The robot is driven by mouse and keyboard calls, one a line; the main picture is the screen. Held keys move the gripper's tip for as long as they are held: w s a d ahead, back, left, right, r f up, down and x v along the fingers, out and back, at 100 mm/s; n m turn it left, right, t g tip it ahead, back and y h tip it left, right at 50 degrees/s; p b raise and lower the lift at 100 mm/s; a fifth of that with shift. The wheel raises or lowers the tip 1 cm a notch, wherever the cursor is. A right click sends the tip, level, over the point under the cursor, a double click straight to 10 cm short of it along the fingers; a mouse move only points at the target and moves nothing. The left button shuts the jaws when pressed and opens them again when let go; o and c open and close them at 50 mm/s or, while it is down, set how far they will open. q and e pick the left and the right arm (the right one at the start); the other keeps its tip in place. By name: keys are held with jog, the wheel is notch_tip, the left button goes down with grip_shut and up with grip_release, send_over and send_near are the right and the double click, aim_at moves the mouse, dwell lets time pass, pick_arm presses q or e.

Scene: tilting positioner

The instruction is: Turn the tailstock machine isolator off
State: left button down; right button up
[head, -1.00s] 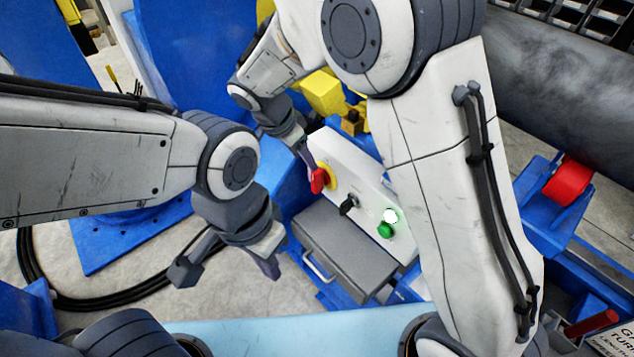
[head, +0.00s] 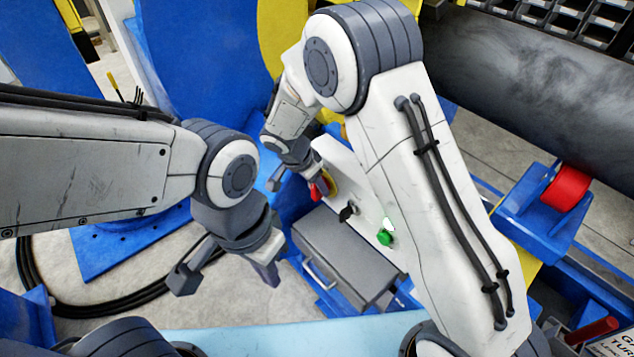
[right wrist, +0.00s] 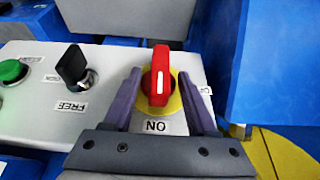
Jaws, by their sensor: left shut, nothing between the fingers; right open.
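The isolator is a red handle (right wrist: 160,76) on a yellow round plate (right wrist: 174,104), on a pale panel. In the right wrist view the handle stands upright in the picture, in line with the ON label (right wrist: 156,126); a partly hidden OFF label (right wrist: 205,90) is to the right. My right gripper (right wrist: 159,78) is open, with one finger on each side of the handle and small gaps showing. In the head view the handle (head: 317,189) is partly covered by my right gripper (head: 313,176). My left gripper (head: 270,274) is shut and empty, left of the grey box.
On the same panel are a black selector (head: 348,211), a green button (head: 385,237) and a lit white lamp (head: 389,224). A grey box (head: 343,252) with a handle sits below. Blue machine frames and a grey cylinder (head: 545,90) surround the panel.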

grip_shut()
jog(key=shift+w+a+r+g+h+p, duration=0.1)
jog(key=shift+w+a+g+h+p, duration=0.1)
jog(key=shift+g+h+p, duration=0.5)
jog(key=shift+w+n+g+p, duration=0.1)
jog(key=shift+n+g+p, duration=0.2)
jog(key=shift+g+p, duration=0.15)
jog(key=shift+w+a+f+g+h, duration=0.15)
jog(key=shift+f+g+h, duration=0.15)
jog(key=shift+g+h, duration=0.45)
jog(key=shift+n+g+h+b, duration=0.35)
jog(key=shift+n+g+h, duration=0.05)
jog(key=shift+g+h, duration=0.2)
jog(key=shift+w, duration=0.1)
grip_release()
